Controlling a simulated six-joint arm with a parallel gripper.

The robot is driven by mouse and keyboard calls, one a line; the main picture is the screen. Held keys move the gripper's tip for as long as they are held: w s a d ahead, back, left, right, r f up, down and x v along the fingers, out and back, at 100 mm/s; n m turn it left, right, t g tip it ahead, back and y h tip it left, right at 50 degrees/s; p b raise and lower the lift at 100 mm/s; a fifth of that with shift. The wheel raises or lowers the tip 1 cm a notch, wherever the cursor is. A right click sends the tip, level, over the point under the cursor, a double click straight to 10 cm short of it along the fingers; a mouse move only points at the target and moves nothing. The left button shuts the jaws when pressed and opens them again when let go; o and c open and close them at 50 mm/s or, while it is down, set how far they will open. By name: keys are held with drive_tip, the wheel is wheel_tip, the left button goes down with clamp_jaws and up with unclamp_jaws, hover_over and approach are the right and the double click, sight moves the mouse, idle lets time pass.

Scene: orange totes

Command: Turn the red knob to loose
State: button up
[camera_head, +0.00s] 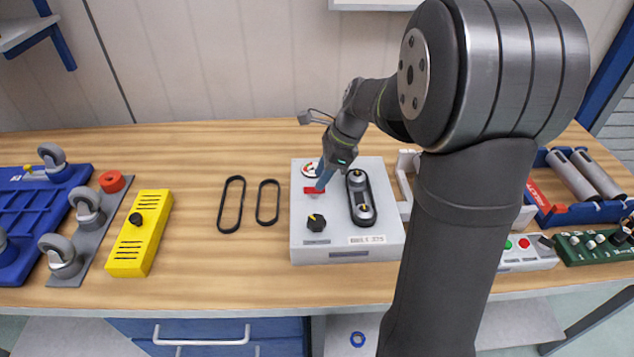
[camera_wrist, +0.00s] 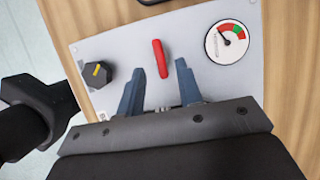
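The red knob (camera_head: 311,190) is a narrow bar handle on the left part of a light grey panel box (camera_head: 375,247). In the wrist view the red knob (camera_wrist: 160,58) stands nearly upright in the picture, slightly tilted. My gripper (camera_head: 321,184) reaches down over the box beside the knob. In the wrist view my gripper (camera_wrist: 160,70) is open, with one blue-grey finger on each side of the knob's lower end. A gap shows between each finger and the knob. Whether the tips reach down to the knob's height is hard to tell.
A round gauge (camera_wrist: 230,42) with a red and green scale and a black knob with a yellow mark (camera_wrist: 96,73) flank the red knob. A belt on two pulleys (camera_head: 361,198) is on the box's right. Two loose black belts (camera_head: 231,204) lie left on the table.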

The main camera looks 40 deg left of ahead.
sight(314, 192)
drive_tip(key=shift+x, duration=1.7)
clamp_jaws()
